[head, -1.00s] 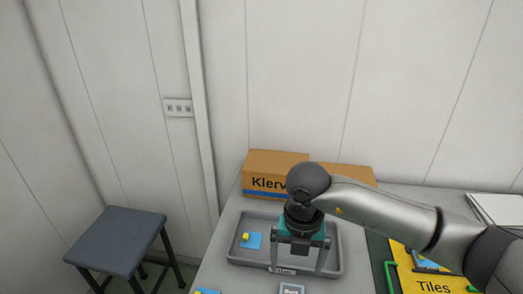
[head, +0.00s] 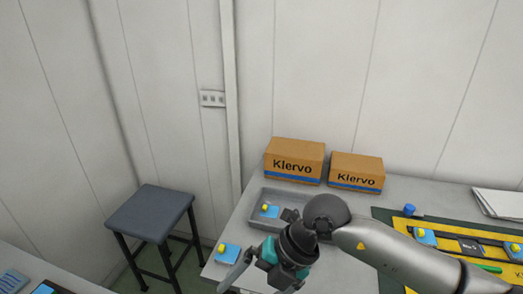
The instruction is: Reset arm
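My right arm comes in from the right. Its gripper (head: 250,284) is at the bottom middle, tilted down to the left, over the near part of the table (head: 345,270). One grey finger shows clearly, standing off to the left; the other is mostly hidden or cut off by the lower edge. The fingers look apart, with nothing seen between them. My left gripper is not in view. A blue ink bottle with a yellow cap (head: 228,254) is on the table, left of the gripper.
A grey tray (head: 251,208) behind the gripper holds a similar bottle (head: 269,211). Two Klervo boxes (head: 294,160) (head: 356,171) stand behind. A yellow-edged mat (head: 392,222) with several items lies right. A stool (head: 150,213) stands left; the wall is behind.

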